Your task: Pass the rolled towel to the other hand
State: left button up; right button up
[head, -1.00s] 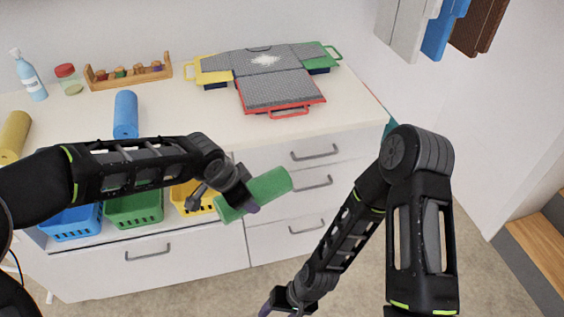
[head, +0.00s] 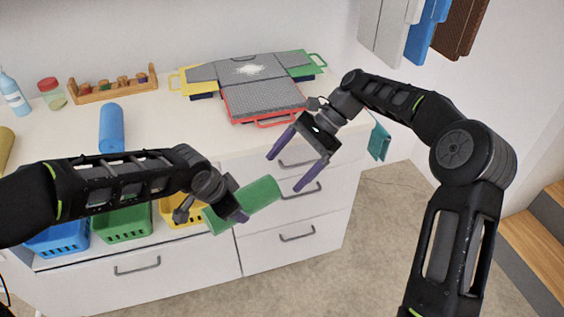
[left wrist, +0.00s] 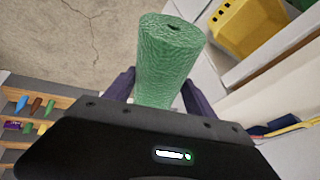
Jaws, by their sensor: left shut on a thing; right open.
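The rolled green towel (head: 260,194) is held out in front of the drawers in the head view. My left gripper (head: 238,212) is shut on it near its left end, and its right end sticks out free. In the left wrist view the towel (left wrist: 168,62) stands between the two purple fingers of my left gripper (left wrist: 161,90). My right gripper (head: 294,165) is open and empty. Its purple fingers point down and left, just above and right of the towel's free end. I see no contact between the right fingers and the towel.
A blue roll (head: 111,128) lies on the white counter (head: 175,130). Trays with a red-rimmed grill plate (head: 262,101) sit at the back. Blue, green (head: 125,223) and yellow baskets stand below the counter edge. Drawer handles (head: 297,233) stick out behind the towel.

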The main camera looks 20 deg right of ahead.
aim_at(250, 197)
jog(key=shift+w+a+r+y, duration=0.1)
jog(key=shift+a+r+y, duration=0.2)
jog(key=shift+a+r, duration=0.45)
pick_arm(q)
jog(key=shift+d, duration=0.1)
pick_arm(e)
jog(key=shift+a+f, duration=0.1)
jog(key=shift+f, duration=0.05)
jog(key=x, duration=1.1)
jog(key=shift+a+f, duration=0.25)
jog(key=shift+f, duration=0.05)
jog(key=c, duration=1.7)
pick_arm(q)
jog(key=o, duration=1.7)
jog(key=shift+c, duration=0.2)
pick_arm(e)
jog(key=shift+o, duration=0.2)
pick_arm(q)
jog(key=shift+r, duration=0.15)
